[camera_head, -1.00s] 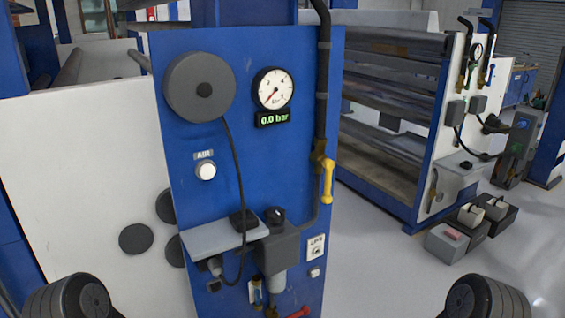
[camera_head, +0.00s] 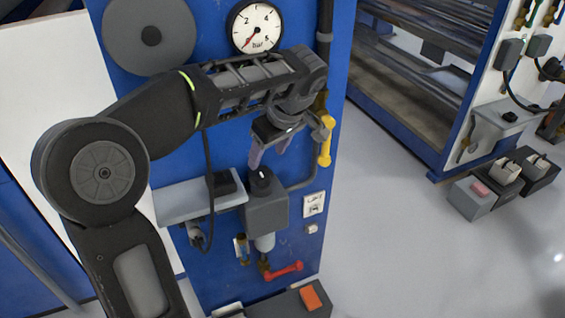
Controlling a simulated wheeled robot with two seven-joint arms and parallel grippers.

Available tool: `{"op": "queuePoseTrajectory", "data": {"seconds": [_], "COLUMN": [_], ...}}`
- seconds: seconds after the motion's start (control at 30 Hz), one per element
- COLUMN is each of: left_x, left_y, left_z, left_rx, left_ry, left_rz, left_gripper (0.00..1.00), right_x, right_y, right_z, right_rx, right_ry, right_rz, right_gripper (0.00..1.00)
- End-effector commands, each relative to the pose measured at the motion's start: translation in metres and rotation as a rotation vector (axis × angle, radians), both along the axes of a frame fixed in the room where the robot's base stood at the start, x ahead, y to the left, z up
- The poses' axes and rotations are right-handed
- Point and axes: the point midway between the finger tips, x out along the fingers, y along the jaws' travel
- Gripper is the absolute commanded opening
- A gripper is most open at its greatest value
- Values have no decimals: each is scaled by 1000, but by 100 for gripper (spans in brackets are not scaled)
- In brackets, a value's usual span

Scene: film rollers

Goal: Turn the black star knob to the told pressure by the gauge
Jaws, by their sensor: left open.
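The black star knob (camera_head: 262,181) sits on top of the grey regulator body (camera_head: 267,211) on the blue panel. The green digital readout below the gauge is hidden behind my left arm. My right gripper is out of view.
A yellow valve handle (camera_head: 324,150) and a dark pipe are close to the right of my gripper. A grey shelf (camera_head: 190,202) juts out left of the regulator. A red lever (camera_head: 284,270) is below. Open floor (camera_head: 400,260) lies to the right.

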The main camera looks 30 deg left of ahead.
Motion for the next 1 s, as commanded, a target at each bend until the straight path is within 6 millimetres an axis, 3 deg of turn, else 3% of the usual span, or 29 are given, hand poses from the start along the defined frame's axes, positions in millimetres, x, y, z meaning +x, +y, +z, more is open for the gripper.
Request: {"op": "queuePoseTrajectory", "data": {"seconds": [0.37,0.8,1.0], "left_x": [1,7,9], "left_y": [1,23,27], "left_z": [-7,-63,-74], "left_rx": [-2,-4,-4], "left_ry": [2,5,0], "left_rz": [-4,-6,-6], "left_gripper": [61,61,61], "right_x": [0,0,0], "right_y": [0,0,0], "right_z": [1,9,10], "right_rx": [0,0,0], "right_ry": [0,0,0], "right_rz": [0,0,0], "right_gripper": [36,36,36]}}
